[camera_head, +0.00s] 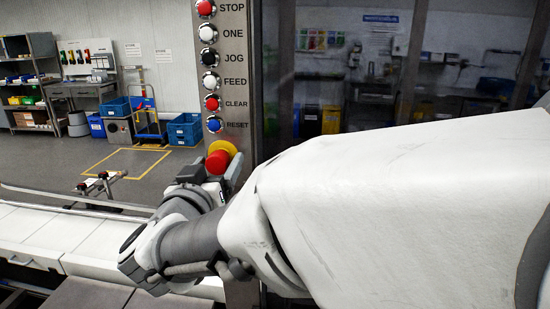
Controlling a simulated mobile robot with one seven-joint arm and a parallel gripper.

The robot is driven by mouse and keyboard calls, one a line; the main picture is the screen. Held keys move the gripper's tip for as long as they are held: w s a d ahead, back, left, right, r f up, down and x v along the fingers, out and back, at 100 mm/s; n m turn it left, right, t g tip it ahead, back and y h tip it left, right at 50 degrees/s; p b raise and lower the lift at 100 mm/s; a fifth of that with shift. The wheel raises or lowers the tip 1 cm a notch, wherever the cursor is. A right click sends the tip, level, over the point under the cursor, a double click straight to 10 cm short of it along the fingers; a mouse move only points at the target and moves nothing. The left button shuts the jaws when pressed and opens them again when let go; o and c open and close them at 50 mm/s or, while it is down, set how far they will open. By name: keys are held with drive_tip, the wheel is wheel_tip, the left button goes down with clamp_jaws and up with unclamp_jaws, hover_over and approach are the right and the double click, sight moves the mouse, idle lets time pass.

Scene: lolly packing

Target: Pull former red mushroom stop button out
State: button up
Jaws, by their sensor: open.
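The red mushroom stop button (217,162) sits in front of a yellow round backing (226,152) low on the upright control panel (234,85). My gripper (207,173) is at the button, with dark fingers showing to its left and lower right. The fingers are open and appear to lie either side of the red head. I cannot tell whether they touch it. My wrist hides the area below the button.
Above the button is a column of smaller push buttons, including red STOP (205,8), red CLEAR (212,103) and blue RESET (214,124). A dark glass panel (330,80) stands to the right. A white conveyor surface (60,235) lies at lower left.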

idle(0.4)
clamp_jaws()
